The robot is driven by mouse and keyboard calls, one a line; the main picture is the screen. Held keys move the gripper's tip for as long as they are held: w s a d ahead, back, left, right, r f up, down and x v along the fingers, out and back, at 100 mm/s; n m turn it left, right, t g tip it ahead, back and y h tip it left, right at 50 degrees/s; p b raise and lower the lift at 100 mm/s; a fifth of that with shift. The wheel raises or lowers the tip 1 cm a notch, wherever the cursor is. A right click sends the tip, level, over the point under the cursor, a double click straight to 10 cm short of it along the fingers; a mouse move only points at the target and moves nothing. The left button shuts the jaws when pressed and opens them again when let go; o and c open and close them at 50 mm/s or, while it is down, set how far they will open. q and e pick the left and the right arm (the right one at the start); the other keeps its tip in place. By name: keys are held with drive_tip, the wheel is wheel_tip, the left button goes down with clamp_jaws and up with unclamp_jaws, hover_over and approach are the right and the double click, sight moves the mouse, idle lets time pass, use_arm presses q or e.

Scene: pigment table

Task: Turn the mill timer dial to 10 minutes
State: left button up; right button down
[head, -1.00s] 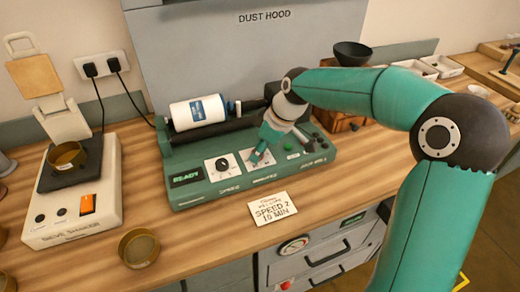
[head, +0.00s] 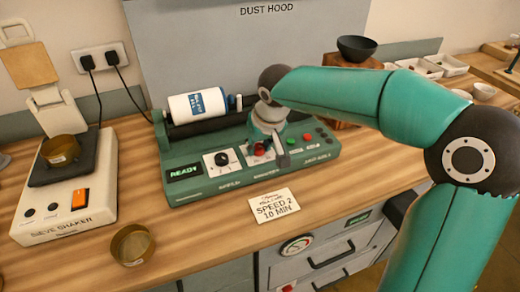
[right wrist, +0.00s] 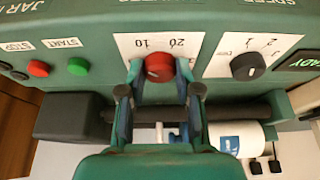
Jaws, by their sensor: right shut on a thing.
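The red timer dial (head: 260,149) sits on a white scale plate on the front panel of the green jar mill (head: 205,190). In the right wrist view, the dial (right wrist: 159,67) is between the fingertips of my right gripper (right wrist: 159,76), which is shut on it. The numbers 20 and 10 show on the scale beside it. I cannot tell where its pointer stands. In the head view, my right gripper (head: 270,150) reaches down over the panel and partly covers the scale. My left gripper is not in view.
The black speed dial (head: 222,159) is left of the timer dial, beside the READY display (head: 185,172). Green START and red STOP buttons (right wrist: 38,68) are close on the other side. A white jar (head: 198,104) lies on the rollers behind. A card (head: 274,205) reads SPEED 2, 10 MIN.

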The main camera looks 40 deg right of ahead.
drive_tip(key=shift+w+a+m+h+b, duration=0.1)
drive_tip(key=shift+m+h+b, duration=0.5)
drive_tip(key=shift+m, duration=0.9)
drive_tip(key=c, duration=0.8)
unclamp_jaws()
drive_tip(key=shift+r, duration=0.15)
drive_tip(key=v, duration=1.1)
drive_tip(key=shift+r, duration=0.4)
drive_tip(key=shift+a+g, duration=0.1)
drive_tip(key=shift+g, duration=0.2)
